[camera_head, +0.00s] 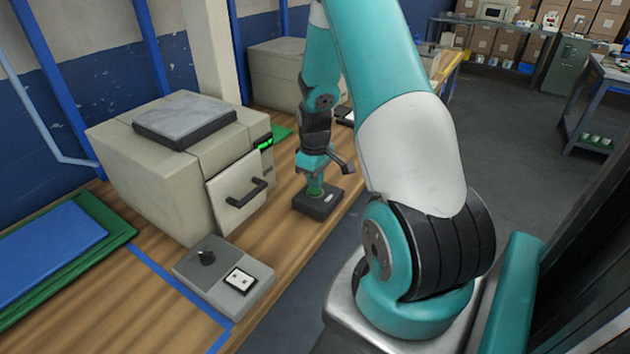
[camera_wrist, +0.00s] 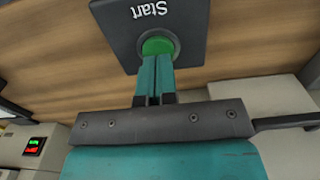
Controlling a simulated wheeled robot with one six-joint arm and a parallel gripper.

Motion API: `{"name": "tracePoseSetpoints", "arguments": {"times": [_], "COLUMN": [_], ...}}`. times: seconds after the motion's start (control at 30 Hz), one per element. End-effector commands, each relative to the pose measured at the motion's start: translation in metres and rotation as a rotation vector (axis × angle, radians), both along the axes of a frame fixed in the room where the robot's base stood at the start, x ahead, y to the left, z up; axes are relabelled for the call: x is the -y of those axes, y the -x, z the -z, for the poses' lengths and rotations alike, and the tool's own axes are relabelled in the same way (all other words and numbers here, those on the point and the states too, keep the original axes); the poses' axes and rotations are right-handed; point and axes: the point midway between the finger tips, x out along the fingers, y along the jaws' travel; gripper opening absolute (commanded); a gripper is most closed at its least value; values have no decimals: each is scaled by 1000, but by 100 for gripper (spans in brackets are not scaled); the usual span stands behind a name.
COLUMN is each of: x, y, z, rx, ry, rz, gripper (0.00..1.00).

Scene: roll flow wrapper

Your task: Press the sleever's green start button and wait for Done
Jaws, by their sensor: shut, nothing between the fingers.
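The green start button (camera_wrist: 158,46) sits on a dark box (camera_wrist: 118,28) marked "Start" in the wrist view. In the head view the dark button box (camera_head: 318,205) stands on the wooden bench, to the right of the beige sleever (camera_head: 175,165). My gripper (camera_wrist: 156,62) is shut and empty, its teal fingertips at the green button's edge; I cannot tell whether they press it. In the head view my gripper (camera_head: 316,186) points down over the box. The sleever's small display (camera_head: 265,142) glows green, its text too small to read.
A grey control box (camera_head: 225,278) with a knob and a white switch stands at the bench's front. Blue and green mats (camera_head: 50,240) lie at the left. Another beige machine (camera_head: 275,72) stands behind my arm. A small display (camera_wrist: 34,145) shows green and red text.

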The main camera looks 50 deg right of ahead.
Motion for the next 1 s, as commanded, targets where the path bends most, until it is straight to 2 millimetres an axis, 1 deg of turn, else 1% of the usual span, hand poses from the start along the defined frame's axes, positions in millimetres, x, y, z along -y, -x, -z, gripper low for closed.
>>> {"name": "tracePoseSetpoints", "arguments": {"times": [0.1,0.2,0.57,0.7,0.77,1.0], "x": [0,0,0,0,0,-1], "y": [0,0,0,0,0,1], "z": [10,15,17,33,37,38], "rx": [-1,0,1,0,0,-2], "ry": [-1,0,0,0,0,-2], "rz": [0,0,0,0,0,0], "gripper": [0,0,0,0,0,0]}}
